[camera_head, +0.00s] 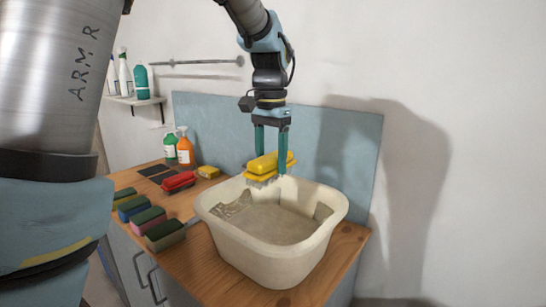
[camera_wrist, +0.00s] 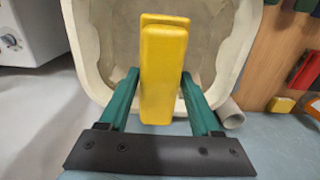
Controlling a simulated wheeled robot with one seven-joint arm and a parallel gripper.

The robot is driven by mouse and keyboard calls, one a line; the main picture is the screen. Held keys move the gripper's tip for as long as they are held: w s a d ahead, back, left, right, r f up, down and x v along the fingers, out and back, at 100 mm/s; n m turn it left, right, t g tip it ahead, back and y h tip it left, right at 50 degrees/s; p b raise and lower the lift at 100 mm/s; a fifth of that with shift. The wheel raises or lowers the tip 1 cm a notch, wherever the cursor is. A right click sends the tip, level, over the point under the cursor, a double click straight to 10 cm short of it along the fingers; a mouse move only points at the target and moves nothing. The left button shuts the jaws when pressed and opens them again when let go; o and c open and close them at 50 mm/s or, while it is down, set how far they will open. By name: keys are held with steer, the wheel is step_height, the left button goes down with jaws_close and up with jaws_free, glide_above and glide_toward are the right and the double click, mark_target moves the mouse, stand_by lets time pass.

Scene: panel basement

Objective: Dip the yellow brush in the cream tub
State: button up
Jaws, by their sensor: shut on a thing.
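The yellow brush (camera_head: 268,166) has a yellow body with grey bristles facing down. My gripper (camera_head: 271,160) is shut on it, with one green finger on each side. It holds the brush above the back part of the cream tub (camera_head: 275,266), near the back rim. In the wrist view the yellow brush (camera_wrist: 163,75) lies between the fingers of my gripper (camera_wrist: 160,95), with the cream tub (camera_wrist: 226,45) behind it. The tub looks open and holds a greyish-beige surface inside. In the wrist view the bristles are hidden behind the yellow body.
Several sponges (camera_head: 148,221) line the counter left of the tub. A red brush (camera_head: 178,181) and a small yellow block (camera_head: 208,172) lie behind them. Green and orange spray bottles (camera_head: 185,147) stand at the back. A blue-grey panel (camera_head: 345,150) rises close behind the tub.

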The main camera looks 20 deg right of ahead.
mark_target(271, 178)
step_height(271, 178, down, 5)
steer(key=b, duration=0.4)
step_height(271, 178, down, 6)
steer(key=b, duration=0.3)
stand_by(0.4)
